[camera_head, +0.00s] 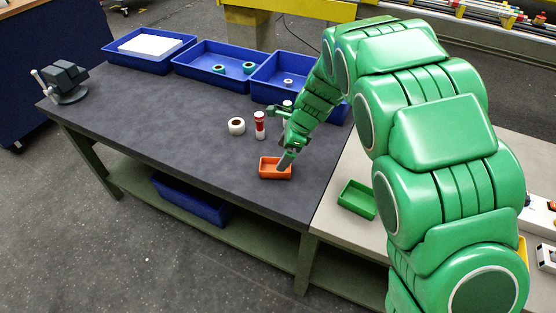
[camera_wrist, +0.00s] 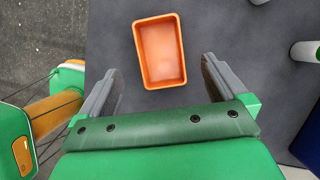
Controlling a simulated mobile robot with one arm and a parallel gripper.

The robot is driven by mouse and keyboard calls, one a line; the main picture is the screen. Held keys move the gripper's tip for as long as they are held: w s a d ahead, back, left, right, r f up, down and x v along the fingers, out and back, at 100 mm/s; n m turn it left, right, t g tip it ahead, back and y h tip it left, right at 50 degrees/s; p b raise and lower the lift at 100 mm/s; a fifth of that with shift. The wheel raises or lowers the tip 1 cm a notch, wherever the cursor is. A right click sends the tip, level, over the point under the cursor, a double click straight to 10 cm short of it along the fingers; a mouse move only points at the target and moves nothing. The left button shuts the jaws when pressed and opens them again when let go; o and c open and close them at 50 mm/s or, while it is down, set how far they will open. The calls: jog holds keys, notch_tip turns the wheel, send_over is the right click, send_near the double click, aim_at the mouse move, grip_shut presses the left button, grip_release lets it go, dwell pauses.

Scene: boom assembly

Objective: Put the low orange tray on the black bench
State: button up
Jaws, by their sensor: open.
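The low orange tray (camera_head: 270,173) sits upright on the black bench (camera_head: 160,112), near its front right edge. It also shows in the wrist view (camera_wrist: 143,51), lying beyond my fingertips and roughly centred between them. My gripper (camera_head: 286,160) is just over the tray's right side in the head view. In the wrist view my gripper (camera_wrist: 161,75) has its two fingers wide apart with nothing between them. The head view does not clearly show whether a finger touches the tray.
Blue bins (camera_head: 212,67) line the back. A vise (camera_head: 65,82) is at the left. A green tray (camera_head: 357,199) sits on the pale bench at right. The bench's middle left is clear.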

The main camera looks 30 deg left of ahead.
jog(key=shift+v, duration=2.6)
jog(key=s+d+r+n+h, duration=0.1)
jog(key=s+d+r, duration=0.15)
jog(key=d, duration=0.45)
jog(key=s+d+r+n, duration=0.2)
jog(key=d+r, duration=0.2)
jog(key=d, duration=0.2)
jog(key=s+d+r+n+h, duration=0.1)
jog(key=s+d+r+n, duration=0.1)
jog(key=s+d, duration=0.6)
jog(key=s+d+r+n+h, duration=0.1)
jog(key=s+d+n, duration=0.3)
jog(key=s+d, duration=0.5)
jog(key=s+d+r+n+h, duration=0.1)
jog(key=s+d+r+n, duration=0.2)
jog(key=s+d, duration=0.6)
jog(key=shift+s+d+r+n, duration=0.2)
jog(key=shift+s+n, duration=0.4)
jog(key=shift+s, duration=0.6)
